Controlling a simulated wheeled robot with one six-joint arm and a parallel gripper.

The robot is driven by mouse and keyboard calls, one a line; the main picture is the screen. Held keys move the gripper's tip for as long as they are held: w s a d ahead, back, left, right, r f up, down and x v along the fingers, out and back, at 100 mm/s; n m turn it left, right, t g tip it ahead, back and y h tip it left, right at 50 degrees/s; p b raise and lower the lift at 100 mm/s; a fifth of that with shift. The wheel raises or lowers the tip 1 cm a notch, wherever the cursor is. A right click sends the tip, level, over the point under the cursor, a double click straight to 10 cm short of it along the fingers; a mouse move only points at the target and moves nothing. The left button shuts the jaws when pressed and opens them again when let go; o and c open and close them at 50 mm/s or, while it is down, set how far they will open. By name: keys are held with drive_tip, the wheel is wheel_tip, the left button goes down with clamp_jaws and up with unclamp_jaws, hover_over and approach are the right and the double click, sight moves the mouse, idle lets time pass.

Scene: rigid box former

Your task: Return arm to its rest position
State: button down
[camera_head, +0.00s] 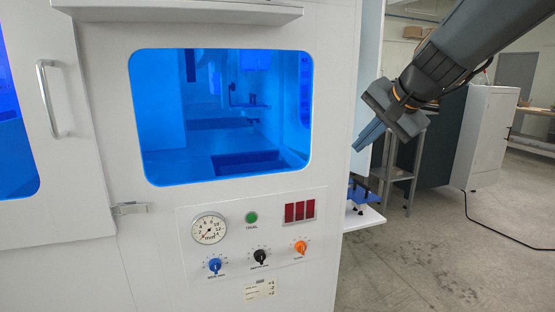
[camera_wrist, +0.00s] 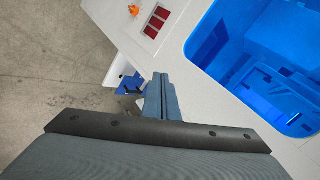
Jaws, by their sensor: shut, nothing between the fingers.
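My gripper (camera_head: 365,137) hangs at the right of the head view, at the end of my dark grey arm, pointing down and left. Its blue-grey fingers are together with nothing between them. It is in the air beside the right edge of the white machine (camera_head: 345,60), apart from the floor. In the wrist view my gripper (camera_wrist: 160,82) shows its closed fingers in the middle, with the machine's front panel (camera_wrist: 175,50) beyond them.
The machine has a blue window (camera_head: 220,120), a gauge (camera_head: 208,229), a green button (camera_head: 251,217) and several knobs. A small shelf with a blue part (camera_head: 360,192) sticks out at its right side. A metal stand (camera_head: 405,175) and white cabinet (camera_head: 488,135) stand behind. Floor at right is open.

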drive_tip(key=s+f+n+g+h, duration=0.1)
drive_tip(key=s+f+n+g, duration=0.3)
drive_tip(key=s+f, duration=0.8)
drive_tip(key=s+f+n+g+h, duration=0.2)
drive_tip(key=s+f+n+g, duration=0.2)
drive_tip(key=s+f, duration=0.7)
wheel_tip(320, 180, down, 6)
drive_tip(key=shift+s+a+n, duration=0.35)
drive_tip(key=shift+n, duration=0.25)
